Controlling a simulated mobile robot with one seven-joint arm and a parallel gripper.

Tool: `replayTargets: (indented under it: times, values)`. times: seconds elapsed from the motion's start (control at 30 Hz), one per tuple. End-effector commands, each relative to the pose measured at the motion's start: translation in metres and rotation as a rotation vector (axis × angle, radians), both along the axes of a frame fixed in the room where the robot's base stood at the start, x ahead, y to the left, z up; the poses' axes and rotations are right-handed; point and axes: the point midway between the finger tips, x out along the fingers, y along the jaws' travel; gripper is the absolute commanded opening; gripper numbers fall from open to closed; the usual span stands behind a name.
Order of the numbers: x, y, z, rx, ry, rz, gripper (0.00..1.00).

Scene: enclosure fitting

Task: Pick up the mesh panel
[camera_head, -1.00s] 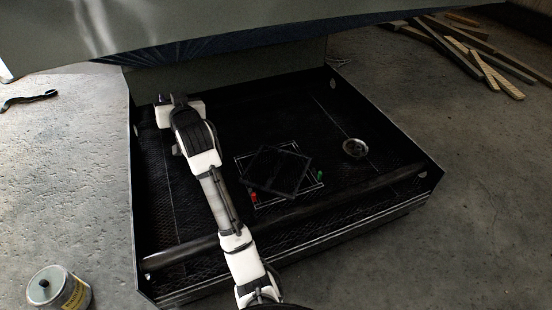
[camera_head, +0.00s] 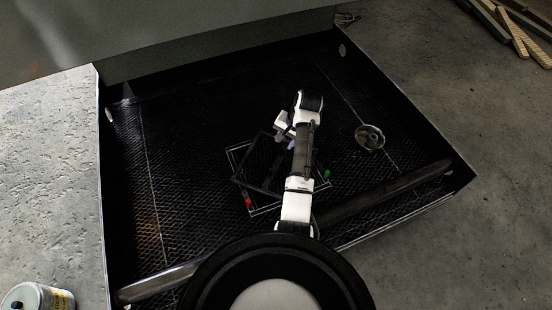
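The mesh panel (camera_head: 258,168) is a dark square lying turned at an angle over a thin white square outline on the floor of the black enclosure (camera_head: 200,130). My arm reaches over it and covers its right part. My gripper (camera_head: 283,130) is by the panel's upper edge in the picture. Its fingertips are small, dark and partly hidden, so I cannot tell whether they are open or touch the panel.
A red piece (camera_head: 248,203) and a green piece (camera_head: 327,174) lie by the outline. A round metal bowl-like part (camera_head: 369,138) sits to the right. A bar (camera_head: 400,185) crosses the enclosure's near side. A can (camera_head: 38,297) stands at lower left, planks (camera_head: 515,30) at upper right.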

Motion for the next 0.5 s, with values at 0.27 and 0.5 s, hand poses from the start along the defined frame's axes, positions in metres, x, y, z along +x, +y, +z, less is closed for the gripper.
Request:
replayTargets:
  times: [0.27, 0.5]
  values:
    - [0.005, 0.015, -0.055, -0.001, 0.002, 0.003, 0.35]
    - [0.008, 0.021, -0.074, -0.002, -0.002, 0.002, 0.35]
